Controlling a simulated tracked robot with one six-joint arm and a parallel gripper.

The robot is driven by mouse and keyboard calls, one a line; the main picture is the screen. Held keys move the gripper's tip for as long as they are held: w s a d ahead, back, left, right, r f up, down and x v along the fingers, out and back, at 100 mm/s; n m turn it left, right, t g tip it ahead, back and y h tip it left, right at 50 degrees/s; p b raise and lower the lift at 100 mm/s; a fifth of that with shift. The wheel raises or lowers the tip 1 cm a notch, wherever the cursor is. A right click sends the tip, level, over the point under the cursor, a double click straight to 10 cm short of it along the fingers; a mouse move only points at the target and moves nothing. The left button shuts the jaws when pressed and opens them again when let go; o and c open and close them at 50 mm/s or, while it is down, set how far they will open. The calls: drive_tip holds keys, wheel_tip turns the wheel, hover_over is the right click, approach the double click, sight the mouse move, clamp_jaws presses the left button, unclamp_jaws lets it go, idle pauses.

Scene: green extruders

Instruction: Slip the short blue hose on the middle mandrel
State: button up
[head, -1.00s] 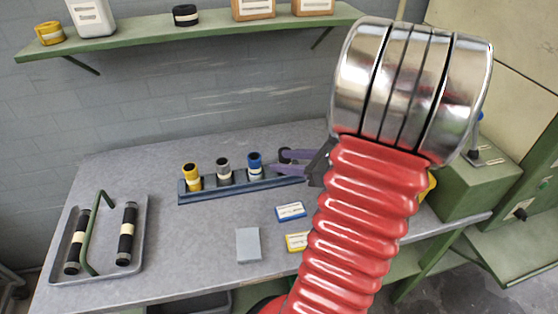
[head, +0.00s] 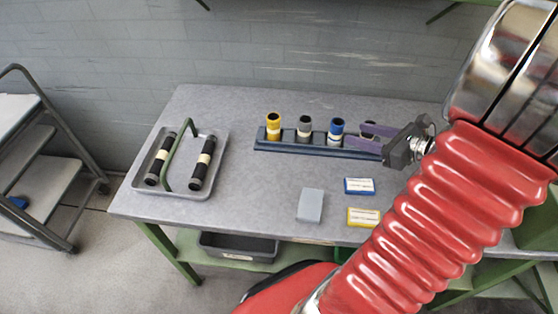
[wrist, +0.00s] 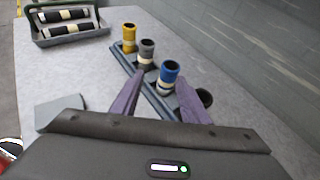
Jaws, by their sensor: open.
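The short blue hose (head: 337,130) stands upright in a dark blue rack (head: 287,151) on the grey table, with a pale band round it. It also shows in the wrist view (wrist: 169,72). My gripper (head: 356,134) is open and empty, its purple fingers pointing left at the blue hose from the right end of the rack. In the wrist view the blue hose shows between the fingertips; I cannot tell whether they touch it. A black hose (wrist: 205,97) stands just right of the right finger. No mandrel is recognisable in the current views.
A grey hose (head: 304,127) and a yellow hose (head: 273,127) stand left of the blue one. A tray (head: 219,172) with two long black hoses and a green handle lies at left. A grey block (head: 311,205), a blue box (head: 360,186) and a yellow box (head: 363,217) lie in front.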

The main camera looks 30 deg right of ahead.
drive_tip(key=a+r+n+g+y, duration=0.2)
drive_tip(key=a+n+g, duration=0.6)
drive_tip(key=a+n, duration=1.1)
drive_tip(key=s+a+r+n+h, duration=0.5)
drive_tip(key=a+r+n, duration=0.2)
drive_tip(key=a+n, duration=0.4)
drive_tip(key=shift+a+n+t, duration=0.2)
drive_tip(key=shift+n+t, duration=0.2)
drive_tip(key=shift+n, duration=0.9)
